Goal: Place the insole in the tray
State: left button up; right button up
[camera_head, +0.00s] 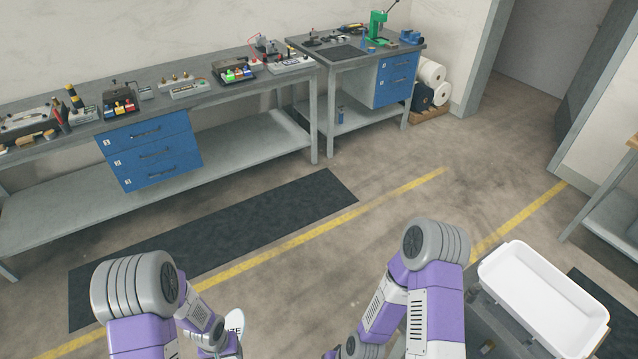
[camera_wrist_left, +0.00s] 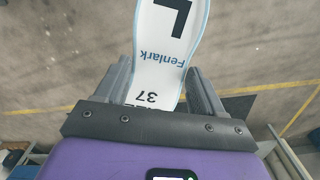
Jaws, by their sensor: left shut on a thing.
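A white insole with a pale blue edge (camera_wrist_left: 163,50) is held between the two fingers of my left gripper (camera_wrist_left: 157,78) in the left wrist view. It bears a black "L", the word "Fenlark" and "37", and its upper end is cut off by the frame. In the head view a small part of the insole (camera_head: 236,323) shows at the bottom, beside my left forearm. The white rectangular tray (camera_head: 487,269) stands at the lower right of the head view, and its inside looks empty. It is well apart from the insole. My right forearm reaches down to the bottom edge, and its gripper is not visible.
A long grey workbench (camera_head: 225,95) with tools and blue drawers runs along the wall. A smaller bench (camera_head: 345,62) stands beside it. A dark mat (camera_head: 300,200) and a yellow floor line (camera_head: 330,232) lie in front. The floor between benches and arms is clear.

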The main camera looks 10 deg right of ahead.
aim_at(522, 310)
jog(key=i, duration=2.55)
jog(key=z, duration=3.95)
